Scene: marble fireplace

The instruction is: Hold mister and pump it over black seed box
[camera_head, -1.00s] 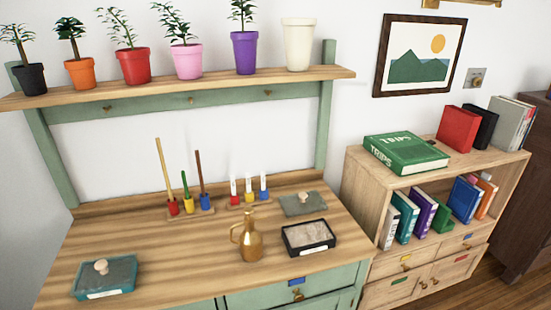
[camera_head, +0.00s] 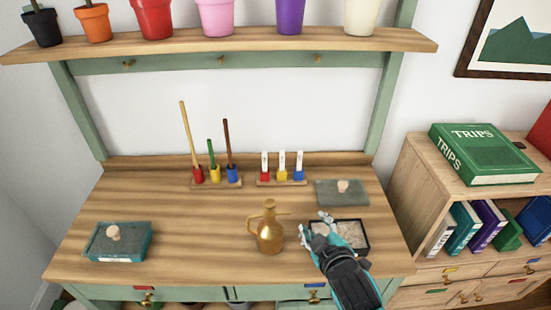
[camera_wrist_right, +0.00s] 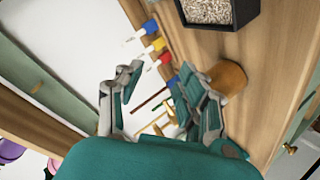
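The brass mister (camera_head: 269,238) stands upright on the wooden bench, its handle side to the left. The black seed box (camera_head: 368,238) is open to its right, with pale grainy contents; my right gripper partly covers it. My right gripper (camera_head: 313,226) is above the bench between them, open and empty. In the right wrist view its fingers (camera_wrist_right: 158,86) are spread. There the mister's base (camera_wrist_right: 230,76) shows beyond one finger, which hides part of its body, and the black box (camera_wrist_right: 220,22) is at the top. My left gripper is not in view.
A grey lid (camera_head: 325,197) with a knob lies behind the black box. A teal lidded box (camera_head: 140,255) is at left. Tool holders (camera_head: 215,184) and white-topped markers (camera_head: 282,182) stand at the back. A shelf (camera_head: 220,48) of potted plants is above. The left-middle bench is clear.

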